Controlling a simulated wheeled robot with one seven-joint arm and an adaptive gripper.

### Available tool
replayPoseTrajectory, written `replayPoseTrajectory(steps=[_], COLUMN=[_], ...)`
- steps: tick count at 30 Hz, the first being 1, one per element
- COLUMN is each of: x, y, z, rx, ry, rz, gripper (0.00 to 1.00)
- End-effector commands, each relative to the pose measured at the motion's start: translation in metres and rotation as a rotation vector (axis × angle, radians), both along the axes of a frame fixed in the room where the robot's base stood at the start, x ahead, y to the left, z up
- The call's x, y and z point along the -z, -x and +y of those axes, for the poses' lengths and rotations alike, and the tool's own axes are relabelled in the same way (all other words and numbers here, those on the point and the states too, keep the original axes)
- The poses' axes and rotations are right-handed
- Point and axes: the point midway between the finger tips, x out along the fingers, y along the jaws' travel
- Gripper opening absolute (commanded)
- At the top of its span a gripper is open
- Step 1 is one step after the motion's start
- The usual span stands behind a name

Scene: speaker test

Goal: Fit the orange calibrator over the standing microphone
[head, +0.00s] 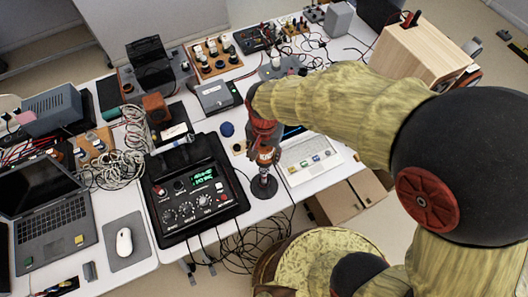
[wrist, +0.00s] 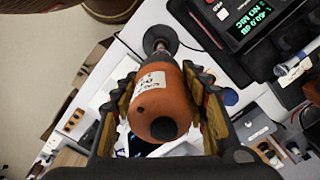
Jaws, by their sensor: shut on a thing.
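The orange calibrator (wrist: 158,112), a cylinder with a white label, is held between both fingers of my gripper (wrist: 160,80) in the wrist view. In the head view my gripper (head: 262,132) is above the table's front edge, with the calibrator (head: 266,156) below it. The standing microphone (head: 264,176) is a thin upright on a round dark base, directly under the calibrator. Its base and stem (wrist: 160,42) show beyond the calibrator's far end in the wrist view. The calibrator hides the microphone's tip, so I cannot tell whether it is around the tip or just above.
A black meter console (head: 192,190) with a lit green display stands close left of the microphone. An open laptop (head: 308,160) is close on the right. Cables hang over the front edge, and a cardboard box (head: 345,200) is on the floor.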

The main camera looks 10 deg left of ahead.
Motion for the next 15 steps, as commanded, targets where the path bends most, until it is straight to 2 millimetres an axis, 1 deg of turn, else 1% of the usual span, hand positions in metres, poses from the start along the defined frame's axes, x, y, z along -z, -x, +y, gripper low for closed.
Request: replayPoseTrajectory(steps=[8, 15], x=[0.011, 0.026], y=[-0.001, -0.001], z=[0.000, 0.000], rx=[0.000, 0.000], ry=[0.000, 0.000], rz=[0.000, 0.000], gripper=[0.10, 0.10])
